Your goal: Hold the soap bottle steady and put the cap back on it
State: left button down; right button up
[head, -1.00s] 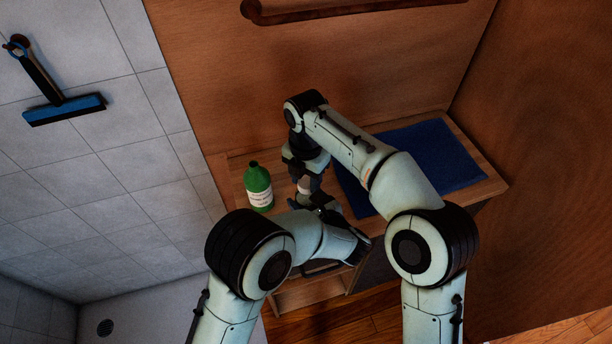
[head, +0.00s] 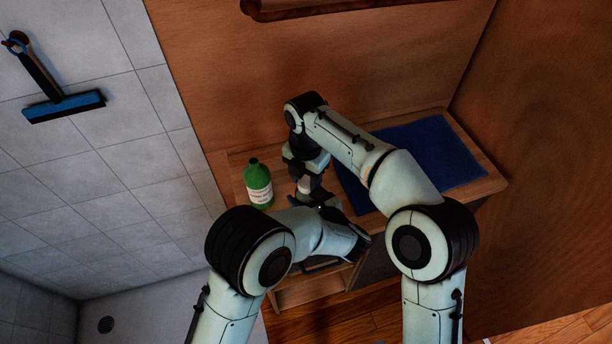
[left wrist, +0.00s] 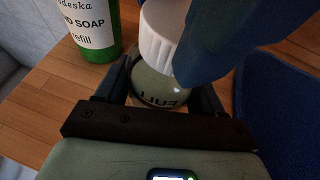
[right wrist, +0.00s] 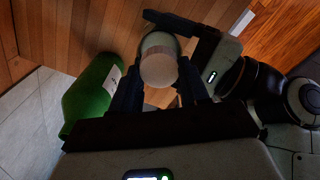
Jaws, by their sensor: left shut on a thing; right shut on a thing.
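The soap bottle, a pale, rounded container with dark lettering (left wrist: 160,96), stands between the fingers of my left gripper (left wrist: 163,84), which is shut on it. The white ribbed cap (left wrist: 160,38) is above the bottle in the left wrist view and hides part of its top. My right gripper (right wrist: 157,78) is shut on the cap, which shows pale and round between its fingers in the right wrist view (right wrist: 158,70). The bottle's top shows behind the cap there. I cannot tell whether cap and bottle touch. In the head view my arms mostly hide both.
A green hand soap refill bottle (head: 258,185) stands close by on the wooden counter (head: 230,162). A blue mat (head: 435,150) covers the counter's right part. A tiled wall is at left, with a blue squeegee (head: 65,107) on it. A wooden wall is behind.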

jog(key=m, duration=0.6)
jog(key=shift+w+m, duration=0.1)
jog(key=shift+m, duration=0.3)
jog(key=m, duration=0.4)
jog(key=shift+m, duration=0.3)
jog(key=m, duration=0.4)
jog(key=shift+w+m, duration=0.1)
jog(key=shift+m, duration=0.2)
jog(key=m, duration=0.4)
jog(key=shift+m, duration=0.3)
jog(key=m, duration=0.7)
jog(key=shift+w, duration=0.1)
jog(key=m, duration=0.4)
jog(key=shift+d+m, duration=0.1)
jog(key=shift+m, duration=0.3)
jog(key=m, duration=1)
jog(key=shift+d, duration=0.1)
jog(key=o, duration=1.1)
